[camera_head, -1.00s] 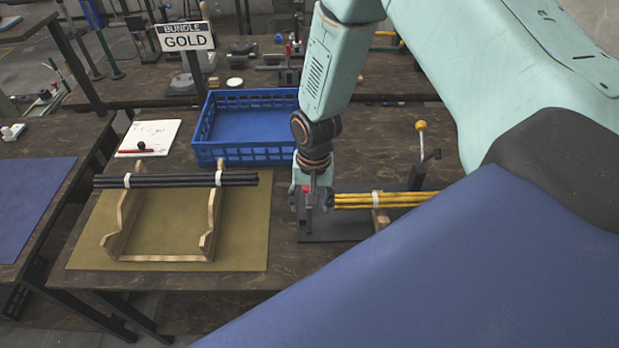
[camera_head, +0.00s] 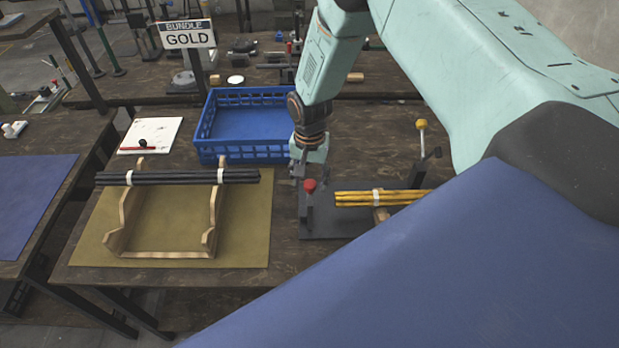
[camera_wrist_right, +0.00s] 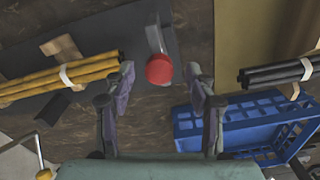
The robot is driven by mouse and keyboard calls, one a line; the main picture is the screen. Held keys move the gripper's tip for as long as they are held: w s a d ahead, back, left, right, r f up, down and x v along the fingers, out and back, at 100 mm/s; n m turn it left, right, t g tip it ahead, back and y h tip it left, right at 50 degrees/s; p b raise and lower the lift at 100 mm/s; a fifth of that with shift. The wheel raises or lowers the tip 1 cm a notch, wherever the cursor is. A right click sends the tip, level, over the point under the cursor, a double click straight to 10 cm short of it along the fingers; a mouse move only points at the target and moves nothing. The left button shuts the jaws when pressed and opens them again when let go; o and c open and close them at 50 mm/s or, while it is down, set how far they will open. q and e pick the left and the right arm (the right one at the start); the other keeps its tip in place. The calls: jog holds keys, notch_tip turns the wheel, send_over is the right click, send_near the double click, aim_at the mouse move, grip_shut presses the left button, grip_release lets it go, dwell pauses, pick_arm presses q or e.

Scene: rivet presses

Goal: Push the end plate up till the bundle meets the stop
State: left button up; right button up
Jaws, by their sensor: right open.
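The gold bundle (camera_head: 380,197) of yellow rods with a white band lies on a wooden rest over a dark plate; it also shows in the right wrist view (camera_wrist_right: 88,74). At its left end stands a grey upright with a red knob (camera_head: 309,186), apparently the end plate; the knob shows in the wrist view (camera_wrist_right: 159,69). My right gripper (camera_head: 297,172) is open and empty, just behind the knob. In the wrist view its fingers (camera_wrist_right: 162,88) are apart, with the knob beyond them. I cannot tell which part is the stop; my arm partly hides the right side.
A black bundle (camera_head: 150,178) lies on a wooden cradle (camera_head: 165,255) on a yellow mat (camera_head: 85,245). A blue crate (camera_head: 245,152) stands behind. A yellow-knobbed lever (camera_head: 421,124) rises at the right. A sign (camera_head: 187,35) reads BUNDLE GOLD.

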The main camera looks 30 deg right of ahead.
jog(key=shift+d+f, duration=0.15)
jog(key=shift+f, duration=0.2)
jog(key=shift+a+r, duration=0.1)
jog(key=shift+a, duration=0.1)
jog(key=c, duration=0.4)
jog(key=shift+d, duration=0.1)
grip_shut()
